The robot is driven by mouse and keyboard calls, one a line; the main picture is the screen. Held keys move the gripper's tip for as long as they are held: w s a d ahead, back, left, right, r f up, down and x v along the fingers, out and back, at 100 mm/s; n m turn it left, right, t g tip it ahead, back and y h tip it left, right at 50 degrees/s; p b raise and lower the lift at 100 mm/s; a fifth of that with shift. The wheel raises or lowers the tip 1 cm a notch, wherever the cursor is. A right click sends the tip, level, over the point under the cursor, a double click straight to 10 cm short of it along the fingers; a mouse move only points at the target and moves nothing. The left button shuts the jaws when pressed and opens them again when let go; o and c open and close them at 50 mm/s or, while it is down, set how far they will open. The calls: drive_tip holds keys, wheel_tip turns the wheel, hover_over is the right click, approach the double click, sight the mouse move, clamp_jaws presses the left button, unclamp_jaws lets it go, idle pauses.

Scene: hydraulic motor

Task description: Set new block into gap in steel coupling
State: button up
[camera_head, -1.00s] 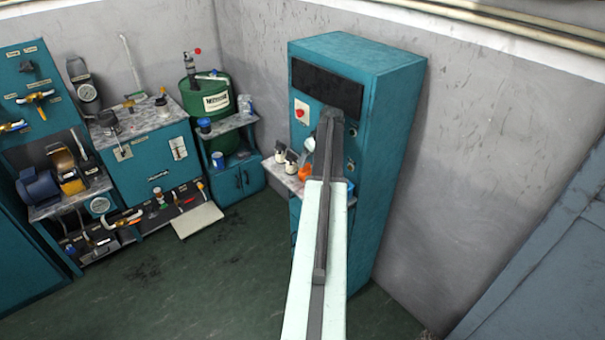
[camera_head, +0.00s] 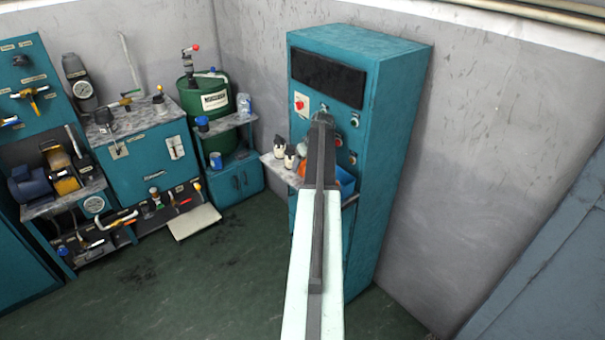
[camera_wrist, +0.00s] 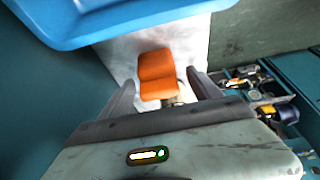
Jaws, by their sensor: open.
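An orange block (camera_wrist: 157,72) with a groove across its middle lies on a pale metal shelf (camera_wrist: 190,48) in the wrist view. My gripper (camera_wrist: 160,82) is open, with one finger to each side of the block and visible space between fingers and block. In the head view my arm hides the gripper and most of the orange block (camera_head: 302,169). The steel coupling cannot be made out. A blue motor (camera_head: 29,184) with a yellow part (camera_head: 64,178) beside it stands on the bench at the left.
A blue tray (camera_wrist: 120,22) lies just beyond the block; it shows beside my arm in the head view (camera_head: 346,181). Small bottles (camera_head: 289,157) stand on the shelf of the tall teal cabinet (camera_head: 395,120). A green drum (camera_head: 205,100) stands in the corner. The floor between is clear.

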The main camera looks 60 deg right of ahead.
clamp_jaws()
drive_tip(key=shift+r, duration=0.1)
